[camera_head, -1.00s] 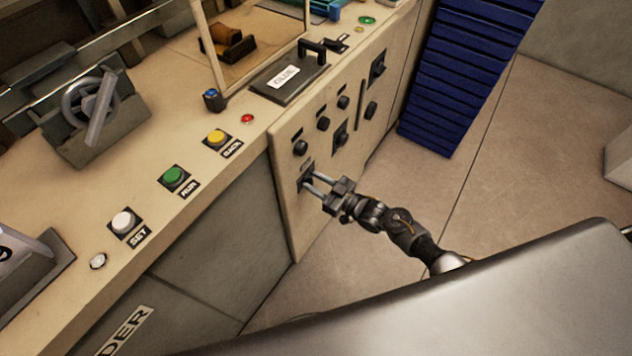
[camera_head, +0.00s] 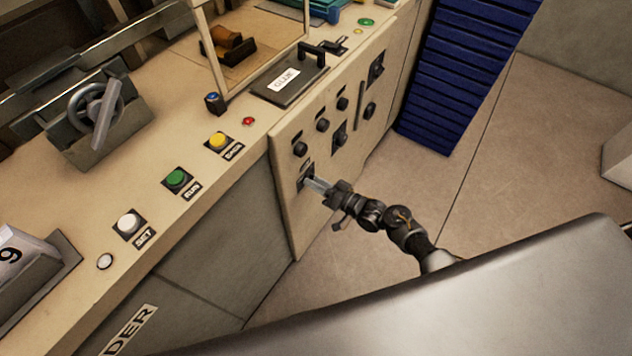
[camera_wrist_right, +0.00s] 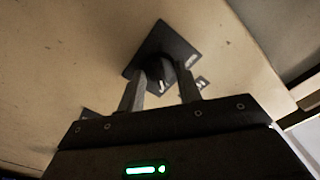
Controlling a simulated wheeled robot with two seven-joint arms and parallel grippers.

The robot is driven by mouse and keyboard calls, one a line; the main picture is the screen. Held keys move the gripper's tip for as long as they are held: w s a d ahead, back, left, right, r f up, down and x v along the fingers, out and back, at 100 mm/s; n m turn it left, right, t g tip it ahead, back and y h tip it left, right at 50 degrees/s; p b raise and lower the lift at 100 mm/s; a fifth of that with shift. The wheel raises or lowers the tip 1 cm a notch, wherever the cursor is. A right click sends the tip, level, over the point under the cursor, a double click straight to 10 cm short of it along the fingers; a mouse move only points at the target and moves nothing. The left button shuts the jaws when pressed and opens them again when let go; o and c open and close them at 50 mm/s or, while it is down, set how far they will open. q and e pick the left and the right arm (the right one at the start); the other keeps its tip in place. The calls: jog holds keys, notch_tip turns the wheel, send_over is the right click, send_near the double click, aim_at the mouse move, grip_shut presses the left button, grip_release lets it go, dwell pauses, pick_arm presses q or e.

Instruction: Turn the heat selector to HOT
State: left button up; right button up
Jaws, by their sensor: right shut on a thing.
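The heat selector (camera_wrist_right: 168,62) is a dark knob on a square black plate, low on the machine's cream front panel. In the head view its plate (camera_head: 305,171) shows just past my fingertips. My right gripper (camera_head: 309,181) reaches the panel from the right. In the right wrist view my right gripper (camera_wrist_right: 163,82) has its two fingers on either side of the knob, shut on it. The plate looks tilted in that view, and its lettering is too small to read. My left gripper is not in view.
Other black knobs (camera_head: 300,149) sit above on the same panel. White, green and yellow buttons (camera_head: 217,141) line the counter top. A lidded glue box (camera_head: 283,97) stands near the panel's top. A blue slatted stack (camera_head: 462,75) stands behind right. The floor right of the panel is clear.

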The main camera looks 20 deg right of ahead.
jog(key=shift+s+f, duration=0.1)
dwell(0.3)
jog(key=o, duration=1)
jog(key=b+v, duration=0.1)
jog(key=v, duration=0.9)
jog(key=shift+s+d, duration=0.25)
jog(key=shift+s, duration=0.05)
